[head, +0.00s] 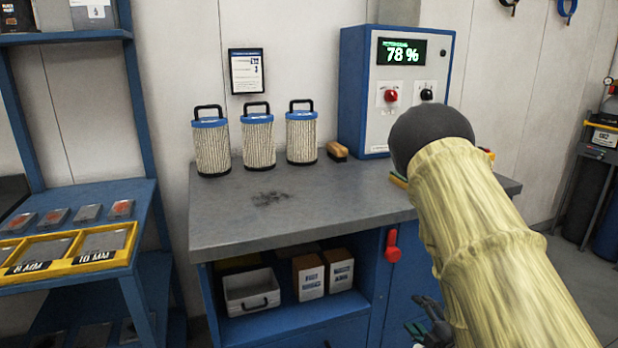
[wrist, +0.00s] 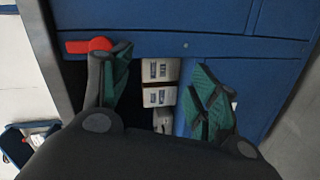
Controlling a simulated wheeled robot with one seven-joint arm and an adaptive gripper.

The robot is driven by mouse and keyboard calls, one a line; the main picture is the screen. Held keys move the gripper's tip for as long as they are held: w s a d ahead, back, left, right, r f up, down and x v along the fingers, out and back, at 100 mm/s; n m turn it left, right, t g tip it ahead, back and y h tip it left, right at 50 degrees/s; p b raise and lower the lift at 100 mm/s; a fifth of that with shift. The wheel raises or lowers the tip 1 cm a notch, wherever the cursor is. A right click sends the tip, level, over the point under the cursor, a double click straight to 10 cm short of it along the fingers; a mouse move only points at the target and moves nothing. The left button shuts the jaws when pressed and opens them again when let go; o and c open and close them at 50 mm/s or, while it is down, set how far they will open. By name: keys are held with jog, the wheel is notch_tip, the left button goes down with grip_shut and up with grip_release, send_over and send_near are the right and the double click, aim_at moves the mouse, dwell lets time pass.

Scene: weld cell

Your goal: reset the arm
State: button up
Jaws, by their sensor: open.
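My arm, in a pale yellow sleeve, reaches across the right of the head view. My gripper (head: 430,327) hangs low in front of the blue bench cabinet (head: 392,290), partly cut off by the frame and the sleeve. In the wrist view my gripper (wrist: 165,68) has its two green-padded fingers spread apart with nothing between them touching. Beyond the fingers are two labelled boxes (wrist: 158,96) on the cabinet's open shelf. A red handle (wrist: 88,46) shows beside the left finger; it also shows in the head view (head: 392,246).
Three filter cartridges (head: 257,140) and a brush (head: 337,151) stand on the grey benchtop (head: 300,212), which has a dark smudge. A control box (head: 395,75) reads 78 %. A blue rack (head: 135,255) with yellow-edged trays is at left. Open floor lies at right.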

jog(key=s+a+f+m+g+h, duration=0.3)
jog(key=s+f+m+g, duration=0.7)
jog(key=s+f, duration=1.1)
jog(key=s+a+f+m+g, duration=0.3)
jog(key=s+f+m, duration=0.1)
jog(key=s, duration=0.4)
jog(key=s+a+f+m+g, duration=0.2)
jog(key=s+f+m, duration=0.2)
jog(key=s, duration=0.5)
notch_tip(320, 180, up, 15)
jog(key=p, duration=1.5)
jog(key=shift+s+r, duration=0.15)
